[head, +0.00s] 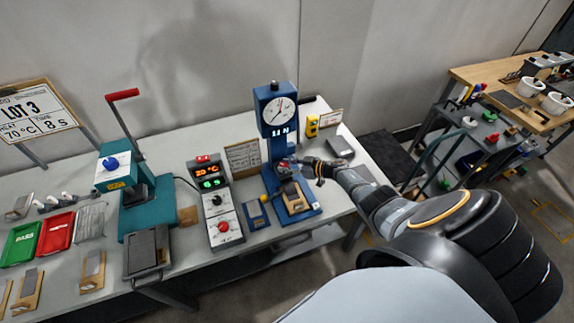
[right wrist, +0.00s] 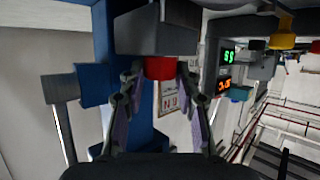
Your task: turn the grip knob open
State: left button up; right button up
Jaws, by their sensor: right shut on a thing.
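The blue tester (head: 270,140) with a round dial stands on the white table, its small display reading about 11 N. The red grip knob (right wrist: 160,68) sits under a dark grey block in the right wrist view. My right gripper (right wrist: 160,78) has its two fingers on either side of the knob and is shut on it. In the head view my right gripper (head: 303,167) reaches the tester from the right, and the knob is too small to tell there. A grey strip lies on the wooden block (head: 293,198) at the tester's base. My left gripper is out of view.
A control box (head: 222,215) with a lit display stands left of the tester. Further left are a teal press (head: 135,190) with a red-ended lever, and a red tray (head: 57,234) and a green tray (head: 21,245). A wooden bench (head: 480,75) is at the far right.

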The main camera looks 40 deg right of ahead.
jog(key=shift+w+d+n+y+b, duration=0.1)
jog(key=shift+n+y+b, duration=0.2)
jog(key=shift+r, duration=0.1)
jog(key=o, duration=1.2)
jog(key=shift+c, duration=0.2)
jog(key=shift+s+d, duration=0.15)
jog(key=shift+s, duration=0.15)
jog(key=v, duration=1.1)
jog(key=shift+r, duration=0.25)
jog(key=shift+d, duration=0.1)
